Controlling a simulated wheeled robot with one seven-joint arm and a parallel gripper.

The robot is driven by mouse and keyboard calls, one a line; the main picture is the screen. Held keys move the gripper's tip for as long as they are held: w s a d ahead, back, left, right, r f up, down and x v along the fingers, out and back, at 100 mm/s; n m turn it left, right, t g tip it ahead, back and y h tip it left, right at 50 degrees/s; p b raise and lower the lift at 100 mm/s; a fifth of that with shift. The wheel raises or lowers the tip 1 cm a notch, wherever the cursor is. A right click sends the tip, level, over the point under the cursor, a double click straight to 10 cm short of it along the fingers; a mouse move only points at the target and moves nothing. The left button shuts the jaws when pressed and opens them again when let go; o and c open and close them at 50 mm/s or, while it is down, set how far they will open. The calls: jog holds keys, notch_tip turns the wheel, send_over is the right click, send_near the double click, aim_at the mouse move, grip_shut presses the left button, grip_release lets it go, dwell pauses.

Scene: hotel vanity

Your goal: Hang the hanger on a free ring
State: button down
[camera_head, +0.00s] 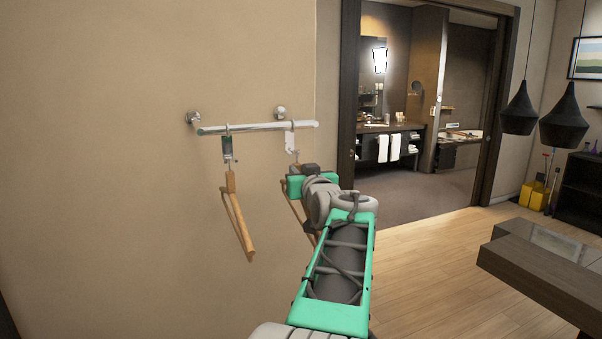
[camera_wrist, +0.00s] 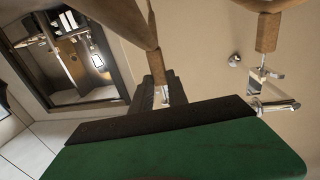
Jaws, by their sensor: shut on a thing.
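The held wooden hanger (camera_wrist: 125,22) shows in the wrist view, with its neck and a short metal piece at the dark jaws. My gripper (camera_wrist: 160,92) is shut on it there. In the head view my gripper (camera_head: 308,171) is just below the right end of the wall rail (camera_head: 258,127), and my arm hides most of the held hanger. A white tag-like holder (camera_head: 290,141) hangs from the rail just above my gripper; I cannot tell whether the hanger touches its ring. A second wooden hanger (camera_head: 238,213) hangs from the dark left holder (camera_head: 227,150).
The rail stands off a plain beige wall on two round metal mounts (camera_head: 280,112). A doorway to a bathroom vanity (camera_head: 395,128) is to the right. A dark table (camera_head: 545,262) and black pendant lamps (camera_head: 563,120) are further right. Wooden floor between is clear.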

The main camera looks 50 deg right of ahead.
jog(key=shift+a+x, duration=0.25)
jog(key=shift+x, duration=1.65)
dwell(0.9)
jog(key=shift+w+f+b, duration=0.15)
jog(key=shift+f+b, duration=0.35)
jog(key=shift+b, duration=0.8)
dwell(0.8)
jog(key=c, duration=1.2)
grip_release()
jog(key=shift+f, duration=0.1)
